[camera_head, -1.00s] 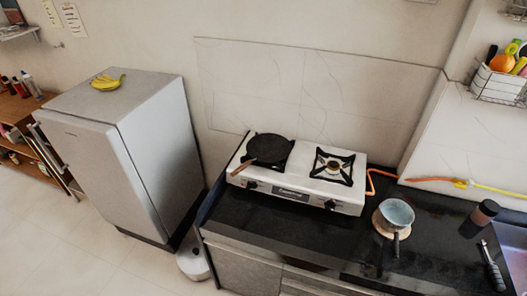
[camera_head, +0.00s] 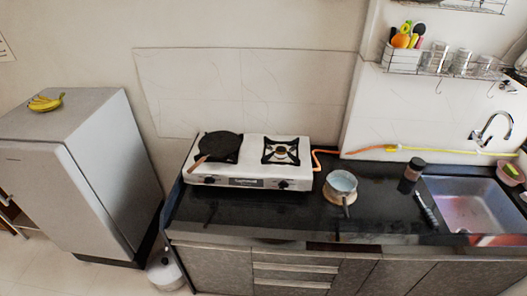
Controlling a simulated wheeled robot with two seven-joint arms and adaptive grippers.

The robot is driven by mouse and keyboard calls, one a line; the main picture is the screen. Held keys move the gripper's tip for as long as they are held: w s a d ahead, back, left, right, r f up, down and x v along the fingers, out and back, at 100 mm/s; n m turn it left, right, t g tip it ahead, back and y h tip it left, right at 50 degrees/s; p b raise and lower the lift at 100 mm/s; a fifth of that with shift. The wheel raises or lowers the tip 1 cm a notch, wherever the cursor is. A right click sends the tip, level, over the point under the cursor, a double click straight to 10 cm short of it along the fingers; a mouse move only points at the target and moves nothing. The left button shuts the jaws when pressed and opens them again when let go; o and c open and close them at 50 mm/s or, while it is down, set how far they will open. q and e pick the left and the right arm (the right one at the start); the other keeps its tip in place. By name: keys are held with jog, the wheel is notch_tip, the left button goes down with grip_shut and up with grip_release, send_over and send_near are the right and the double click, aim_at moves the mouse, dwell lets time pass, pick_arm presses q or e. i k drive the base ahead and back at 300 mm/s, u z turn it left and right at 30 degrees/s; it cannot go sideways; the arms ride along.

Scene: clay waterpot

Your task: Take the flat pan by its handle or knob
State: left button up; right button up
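The flat pan (camera_head: 219,147) is black and round and sits on the left burner of the white gas stove (camera_head: 240,182). Its brown handle (camera_head: 198,162) points to the lower left, toward the stove's front left edge. Neither of my grippers shows in the head view.
A small pot (camera_head: 342,184) stands on the dark counter (camera_head: 260,213) right of the stove. A dark bottle (camera_head: 411,175) and a sink (camera_head: 475,205) are farther right. A grey fridge (camera_head: 75,180) with bananas (camera_head: 46,103) on top stands left.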

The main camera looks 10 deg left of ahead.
aim_at(218, 144)
jog(key=z, duration=1)
jog(key=i, duration=0.65)
jog(key=u, duration=0.55)
